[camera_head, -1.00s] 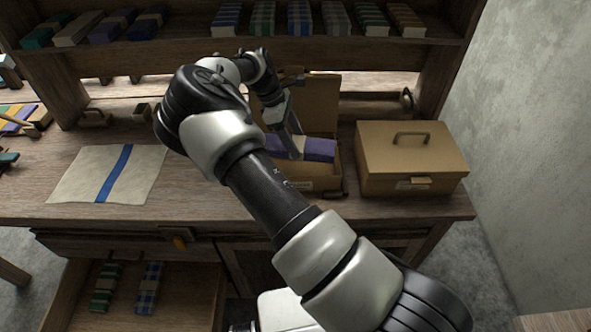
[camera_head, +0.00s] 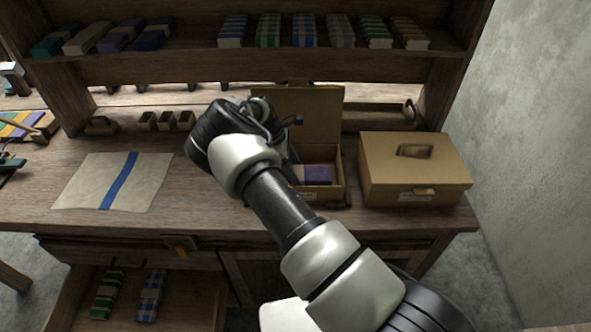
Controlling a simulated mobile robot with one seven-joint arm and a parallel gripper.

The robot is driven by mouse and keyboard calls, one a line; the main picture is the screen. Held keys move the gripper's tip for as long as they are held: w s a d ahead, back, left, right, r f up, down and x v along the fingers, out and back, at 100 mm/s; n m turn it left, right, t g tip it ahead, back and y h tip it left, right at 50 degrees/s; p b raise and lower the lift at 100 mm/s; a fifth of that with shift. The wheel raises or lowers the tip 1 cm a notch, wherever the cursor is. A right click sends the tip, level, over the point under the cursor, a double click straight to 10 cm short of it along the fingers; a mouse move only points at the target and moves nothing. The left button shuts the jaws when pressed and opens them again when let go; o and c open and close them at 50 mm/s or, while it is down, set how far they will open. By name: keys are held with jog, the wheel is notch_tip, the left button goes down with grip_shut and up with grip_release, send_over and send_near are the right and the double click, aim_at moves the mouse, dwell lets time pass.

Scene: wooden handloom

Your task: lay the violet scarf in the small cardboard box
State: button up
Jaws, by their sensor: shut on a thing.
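The small cardboard box (camera_head: 325,193) stands open on the bench, its lid raised at the back. The violet scarf (camera_head: 315,174), folded with a pale band, lies low inside the box near its front wall. Its left part is hidden behind my arm. My gripper (camera_head: 291,158) is mostly hidden behind my own forearm. Only a sliver of it shows at the scarf's left end, inside the box's outline. It is shut on the scarf. Whether the scarf touches the box floor is hard to tell.
A closed cardboard box (camera_head: 414,170) with a handle stands just right of the open one. A cream cloth with a blue stripe (camera_head: 120,180) lies at left. Small wooden blocks (camera_head: 167,121) stand behind. A shelf (camera_head: 200,66) with folded textiles spans above; an open drawer (camera_head: 190,295) is below.

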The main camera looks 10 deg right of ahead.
jog(key=shift+f, duration=0.15)
jog(key=o, duration=1.1)
jog(key=v, duration=1.2)
jog(key=shift+b, duration=0.35)
